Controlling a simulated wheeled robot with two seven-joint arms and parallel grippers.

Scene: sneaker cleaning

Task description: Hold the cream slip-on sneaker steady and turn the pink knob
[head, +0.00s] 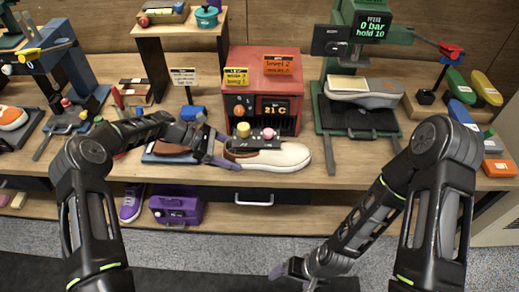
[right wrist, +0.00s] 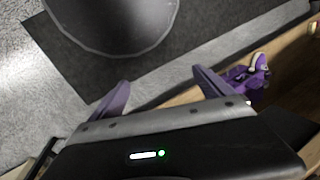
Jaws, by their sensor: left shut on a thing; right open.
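The cream slip-on sneaker (head: 290,157) lies on the bench in front of the red box, toe to the right. The pink knob (head: 268,133) sits on a dark bar just above and behind the sneaker, right of a yellow knob (head: 243,129). My left gripper (head: 226,153) is shut at the sneaker's brown heel end; the exact grip is hard to see. My right gripper (head: 277,273) is low in front of the bench, well away from the sneaker. In the right wrist view it is open and empty (right wrist: 160,96), over the floor.
The red box (head: 262,68) with a "21 C" display stands behind the sneaker. A green press (head: 362,40) with a grey shoe (head: 365,92) stands to its right. A purple toolbox (head: 176,208) and purple sneaker (head: 131,203) are on the lower shelf.

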